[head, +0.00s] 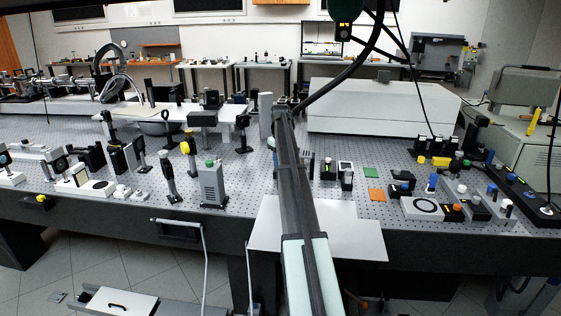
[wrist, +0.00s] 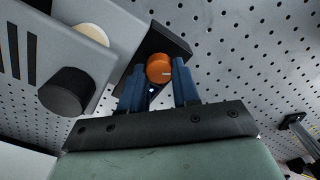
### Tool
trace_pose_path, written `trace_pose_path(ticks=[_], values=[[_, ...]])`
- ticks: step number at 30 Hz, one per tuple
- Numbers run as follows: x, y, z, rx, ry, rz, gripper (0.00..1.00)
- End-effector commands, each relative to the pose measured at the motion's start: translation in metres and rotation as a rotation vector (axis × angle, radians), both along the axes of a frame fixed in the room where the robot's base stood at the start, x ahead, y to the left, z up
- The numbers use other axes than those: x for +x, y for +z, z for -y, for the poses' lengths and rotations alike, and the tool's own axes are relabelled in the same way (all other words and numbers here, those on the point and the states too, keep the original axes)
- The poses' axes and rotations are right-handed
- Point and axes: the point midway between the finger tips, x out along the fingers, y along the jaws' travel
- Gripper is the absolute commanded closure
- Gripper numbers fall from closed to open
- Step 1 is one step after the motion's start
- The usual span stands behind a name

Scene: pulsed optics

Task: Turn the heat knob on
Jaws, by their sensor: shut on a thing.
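An orange round knob (wrist: 159,69) with a small pale mark shows in the wrist view, at a black block (wrist: 158,38). My gripper (wrist: 155,78) has its two dark blue fingers on either side of the knob and is shut on it. Which way the knob is set, on or off, I cannot tell. In the head view my arm hides this spot, and the fingers cannot be made out clearly there.
In the wrist view a grey housing (wrist: 60,45) with a black knob (wrist: 67,92) and a cream knob (wrist: 92,35) stands close left of my fingers. In the head view, optics crowd the perforated table (head: 250,190) on both sides; a large white box (head: 375,108) stands behind.

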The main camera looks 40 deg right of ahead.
Motion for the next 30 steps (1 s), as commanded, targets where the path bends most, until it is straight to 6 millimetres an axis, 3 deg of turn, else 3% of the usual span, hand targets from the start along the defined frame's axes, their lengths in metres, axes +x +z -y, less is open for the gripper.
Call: trace_pose_path(ticks=[3,4,11,22,30], values=[[0.0,0.0,0.0,0.0,-0.001,0.0,1.0],[0.0,0.0,0.0,0.0,-0.001,0.0,0.66],[0.0,0.0,0.0,0.0,0.0,0.0,0.44],[0.0,0.006,0.0,0.0,0.0,0.0,0.44],[0.001,0.049,0.001,-0.001,0.0,0.002,0.44]])
